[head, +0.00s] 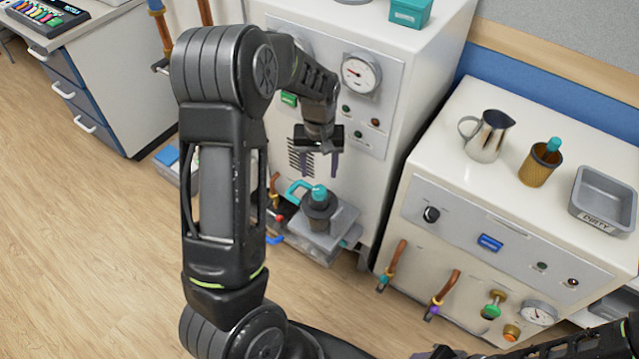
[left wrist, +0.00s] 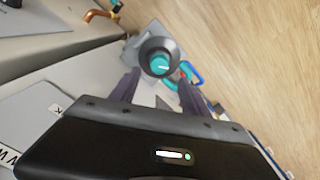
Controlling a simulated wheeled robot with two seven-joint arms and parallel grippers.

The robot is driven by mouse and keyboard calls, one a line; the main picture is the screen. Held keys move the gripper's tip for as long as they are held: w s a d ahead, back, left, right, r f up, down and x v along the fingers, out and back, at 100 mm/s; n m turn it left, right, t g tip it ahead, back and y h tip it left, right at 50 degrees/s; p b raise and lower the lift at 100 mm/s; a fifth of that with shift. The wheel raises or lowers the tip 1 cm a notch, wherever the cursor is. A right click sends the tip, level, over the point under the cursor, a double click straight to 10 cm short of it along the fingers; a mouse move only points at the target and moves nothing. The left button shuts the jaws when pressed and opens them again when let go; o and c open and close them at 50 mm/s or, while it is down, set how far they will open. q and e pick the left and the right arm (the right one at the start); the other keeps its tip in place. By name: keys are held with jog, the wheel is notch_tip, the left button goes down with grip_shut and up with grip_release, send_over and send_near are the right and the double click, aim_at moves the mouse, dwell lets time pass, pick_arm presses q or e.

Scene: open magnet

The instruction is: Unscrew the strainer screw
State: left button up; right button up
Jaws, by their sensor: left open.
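A teal screw knob (head: 319,193) sits on top of a dark, round strainer housing (head: 319,208), low in front of the white machine. My left gripper (head: 318,170) is open and empty, pointing down above the knob and apart from it. In the left wrist view the teal knob (left wrist: 160,64) shows on its dark round housing, just beyond my open fingers (left wrist: 157,92). A teal handle (left wrist: 186,76) stands out beside the housing. My right gripper (head: 438,352) shows only partly at the bottom edge, and its fingers cannot be made out.
On the right cabinet stand a metal jug (head: 488,136), a brass mesh strainer with a teal top (head: 541,162) and a grey tray marked DIRTY (head: 603,199). Pipes and valves (head: 444,290) stick out of its front. The wooden floor (head: 80,240) at left is clear.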

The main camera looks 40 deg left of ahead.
aim_at(319, 189)
pick_arm(q)
jog(key=shift+f, duration=0.1)
jog(key=shift+f, duration=3.9)
grip_shut()
